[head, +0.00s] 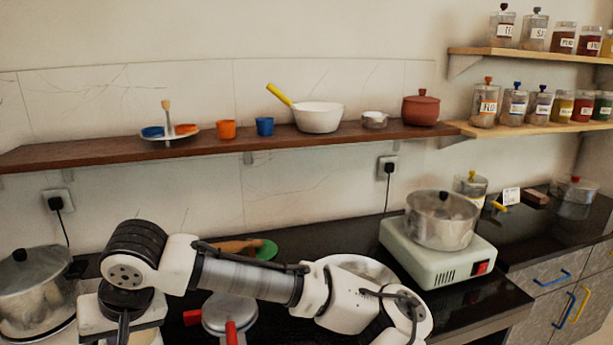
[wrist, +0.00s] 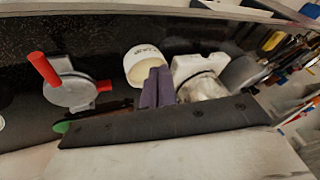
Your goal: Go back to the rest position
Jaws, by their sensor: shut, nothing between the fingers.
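My gripper (wrist: 157,85) shows in the wrist view as two purple fingers side by side, shut with nothing between them. It is apart from the things behind it. In the head view my white arm reaches across the lower middle and bends down at the right, with the fingers out of frame. A brown clay pot (head: 421,108) with a lid stands upright at the right end of the wooden shelf, away from my arm.
A grey press with red handles (head: 228,316) lies on the dark counter, also in the wrist view (wrist: 72,90). A steel pot (head: 441,222) sits on a white stove (head: 436,262) right of my arm. A lidded pot (head: 32,290) stands left. A white round container (wrist: 143,64) is near my fingers.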

